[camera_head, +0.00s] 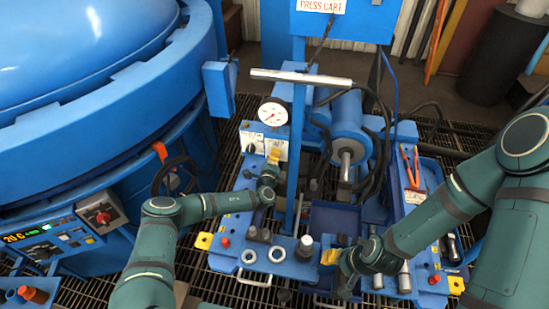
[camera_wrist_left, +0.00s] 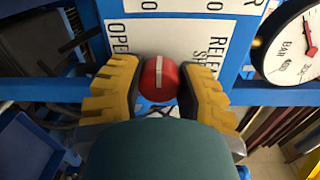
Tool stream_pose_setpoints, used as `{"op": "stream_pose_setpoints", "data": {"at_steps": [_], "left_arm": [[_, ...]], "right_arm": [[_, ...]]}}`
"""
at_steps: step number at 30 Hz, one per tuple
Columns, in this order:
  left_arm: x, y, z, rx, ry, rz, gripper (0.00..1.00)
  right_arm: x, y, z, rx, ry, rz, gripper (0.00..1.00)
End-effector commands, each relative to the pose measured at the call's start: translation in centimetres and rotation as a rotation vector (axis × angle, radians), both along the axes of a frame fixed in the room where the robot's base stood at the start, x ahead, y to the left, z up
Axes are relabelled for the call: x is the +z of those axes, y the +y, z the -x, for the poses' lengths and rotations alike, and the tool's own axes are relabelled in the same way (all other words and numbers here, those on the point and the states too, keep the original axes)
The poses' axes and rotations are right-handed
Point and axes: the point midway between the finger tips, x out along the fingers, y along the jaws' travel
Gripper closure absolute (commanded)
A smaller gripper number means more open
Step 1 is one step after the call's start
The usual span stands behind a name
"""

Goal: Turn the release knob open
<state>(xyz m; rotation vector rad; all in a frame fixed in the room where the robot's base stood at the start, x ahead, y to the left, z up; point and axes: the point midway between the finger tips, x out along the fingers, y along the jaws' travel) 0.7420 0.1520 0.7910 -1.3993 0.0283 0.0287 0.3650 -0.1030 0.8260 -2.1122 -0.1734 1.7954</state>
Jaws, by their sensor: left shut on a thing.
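The release knob (camera_wrist_left: 160,78) is red with a white line across its face, and it shows in the left wrist view. The line runs roughly up and down in that picture. The white label plate (camera_wrist_left: 190,30) behind it reads OPEN on the left and RELEASE SHUT on the right. My left gripper (camera_wrist_left: 158,80) is shut on the knob, one yellow finger on each side. In the head view my left gripper (camera_head: 272,160) is at the front of the press cart's panel (camera_head: 252,140), where the knob is hidden behind it. My right gripper (camera_head: 332,257) is low over the cart's front; its jaw opening is unclear.
A pressure gauge (camera_head: 273,113) sits just above the panel. A blue post (camera_head: 297,150) and a pump cylinder (camera_head: 348,125) stand right of it. The big blue furnace (camera_head: 90,110) fills the left. Loose fittings and tools lie on the cart.

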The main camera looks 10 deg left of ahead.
Motion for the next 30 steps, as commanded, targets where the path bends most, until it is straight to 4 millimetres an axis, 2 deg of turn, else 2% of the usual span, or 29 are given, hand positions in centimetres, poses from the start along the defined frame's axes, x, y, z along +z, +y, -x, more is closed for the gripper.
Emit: {"op": "stream_pose_setpoints", "data": {"at_steps": [12, 29, 30], "left_arm": [[0.13, 0.15, -0.09, 0.003, -0.004, 0.203, 1.00], [0.19, 0.16, -0.12, 0.003, -0.005, 0.236, 1.00], [0.19, 0.16, -0.12, 0.003, -0.005, 0.236, 0.59]], "right_arm": [[-0.22, 0.02, 0.10, 0.002, 0.002, 0.000, 0.53], [-0.24, 0.02, 0.11, 0.002, 0.002, 0.000, 0.53], [-0.24, 0.02, 0.11, 0.002, 0.002, 0.000, 0.53]]}}
